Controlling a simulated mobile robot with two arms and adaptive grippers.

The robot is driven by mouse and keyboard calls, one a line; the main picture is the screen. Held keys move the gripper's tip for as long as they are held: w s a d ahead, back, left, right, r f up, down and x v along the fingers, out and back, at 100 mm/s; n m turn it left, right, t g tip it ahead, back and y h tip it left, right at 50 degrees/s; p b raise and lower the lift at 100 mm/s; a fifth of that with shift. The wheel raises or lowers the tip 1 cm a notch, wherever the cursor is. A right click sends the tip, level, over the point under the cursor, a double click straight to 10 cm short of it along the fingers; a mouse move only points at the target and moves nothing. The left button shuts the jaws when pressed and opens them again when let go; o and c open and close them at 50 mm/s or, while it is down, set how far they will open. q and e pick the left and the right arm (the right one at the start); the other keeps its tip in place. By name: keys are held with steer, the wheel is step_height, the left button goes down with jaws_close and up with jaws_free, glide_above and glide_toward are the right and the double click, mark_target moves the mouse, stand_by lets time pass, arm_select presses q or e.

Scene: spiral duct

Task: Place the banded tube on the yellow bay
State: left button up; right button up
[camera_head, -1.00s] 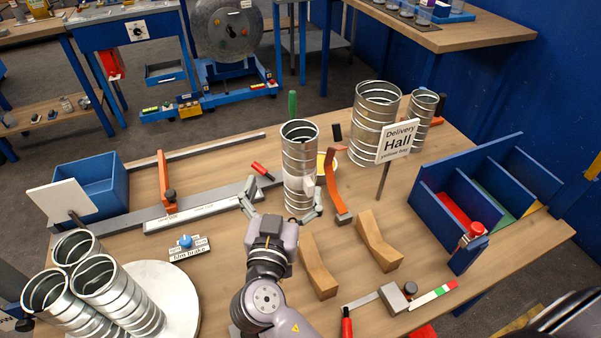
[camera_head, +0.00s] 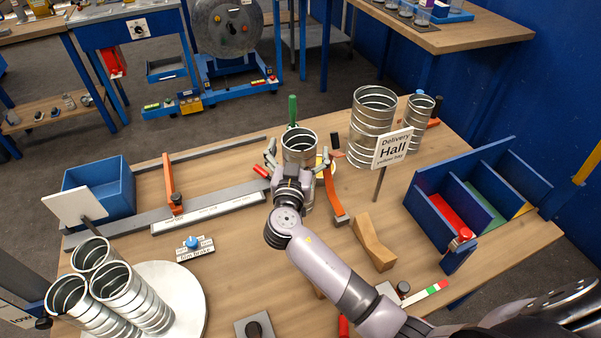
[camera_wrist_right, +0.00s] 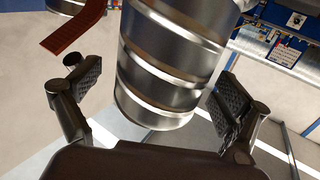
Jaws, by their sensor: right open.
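A shiny metal banded tube (camera_head: 299,145) stands upright near the middle of the table, its lower part hidden behind my right gripper. My right gripper (camera_head: 298,158) is open, with a finger on either side of the tube. In the right wrist view the tube (camera_wrist_right: 170,60) lies between the two spread fingers (camera_wrist_right: 155,110), with gaps on both sides. The blue divided bin (camera_head: 447,212) at the right has red, green and yellow floors; the yellow bay (camera_head: 524,209) is at its far right end. A sign (camera_head: 392,149) reads "Delivery Hall, yellow bay". My left gripper is not in view.
Larger metal tubes (camera_head: 372,125) stand behind the sign. Several tubes (camera_head: 130,295) stand on a round white plate at front left. A blue box (camera_head: 100,190) is at left.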

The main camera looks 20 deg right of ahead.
steer(key=shift+w+d, duration=0.2)
steer(key=shift+w, duration=0.2)
steer(key=c, duration=2)
